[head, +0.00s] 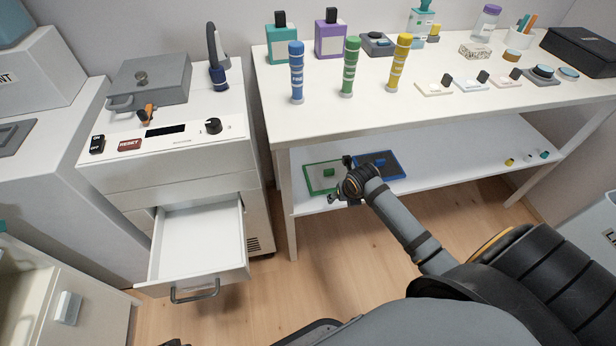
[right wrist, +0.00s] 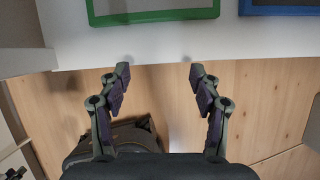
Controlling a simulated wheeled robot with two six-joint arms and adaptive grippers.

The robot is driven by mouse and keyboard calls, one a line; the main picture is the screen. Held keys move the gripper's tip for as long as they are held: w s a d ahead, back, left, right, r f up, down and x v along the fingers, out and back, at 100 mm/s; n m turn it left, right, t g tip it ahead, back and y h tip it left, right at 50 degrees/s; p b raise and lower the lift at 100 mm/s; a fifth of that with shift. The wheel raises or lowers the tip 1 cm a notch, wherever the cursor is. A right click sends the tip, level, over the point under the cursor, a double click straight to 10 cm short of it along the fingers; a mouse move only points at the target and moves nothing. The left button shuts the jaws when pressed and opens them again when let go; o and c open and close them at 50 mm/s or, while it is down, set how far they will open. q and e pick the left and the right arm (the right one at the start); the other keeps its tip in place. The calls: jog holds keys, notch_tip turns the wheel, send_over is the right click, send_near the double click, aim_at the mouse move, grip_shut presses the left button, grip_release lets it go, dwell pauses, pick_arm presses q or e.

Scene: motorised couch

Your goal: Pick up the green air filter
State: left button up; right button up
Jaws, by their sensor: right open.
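The green air filter (head: 315,180) is a flat panel with a green frame and a small green grip on top. It lies on the lower shelf of the white table, near that shelf's left end. In the right wrist view, part of its green frame (right wrist: 155,16) shows at the top edge. My right gripper (head: 341,180) is open and empty at the shelf's front edge, beside the filter, and covers part of its right side in the head view. In the wrist view its fingers (right wrist: 160,73) are spread short of the frame. My left gripper is out of view.
A blue-framed panel (head: 390,168) lies just right of the green one. The tabletop (head: 300,118) above holds bottles and coloured cylinders. A table leg (head: 286,200) stands left of the filter. An open drawer (head: 197,240) juts out farther left. Small items lie at the shelf's right end.

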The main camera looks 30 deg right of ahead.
aim_at(330, 171)
jog(key=shift+n, duration=0.6)
jog(key=w, duration=0.2)
jog(key=w+d+b, duration=0.1)
jog(key=w, duration=0.2)
jog(key=w+b, duration=0.1)
jog(key=w, duration=0.2)
jog(key=shift+w+d+r, duration=0.25)
jog(key=shift+r, duration=0.15)
jog(key=shift+w+d, duration=0.1)
jog(key=shift+w, duration=0.35)
jog(key=w+b, duration=0.2)
jog(key=w, duration=0.1)
jog(key=shift+d, duration=0.35)
jog(key=x, duration=0.2)
jog(key=shift+f+b, duration=0.3)
jog(key=shift+f, duration=0.1)
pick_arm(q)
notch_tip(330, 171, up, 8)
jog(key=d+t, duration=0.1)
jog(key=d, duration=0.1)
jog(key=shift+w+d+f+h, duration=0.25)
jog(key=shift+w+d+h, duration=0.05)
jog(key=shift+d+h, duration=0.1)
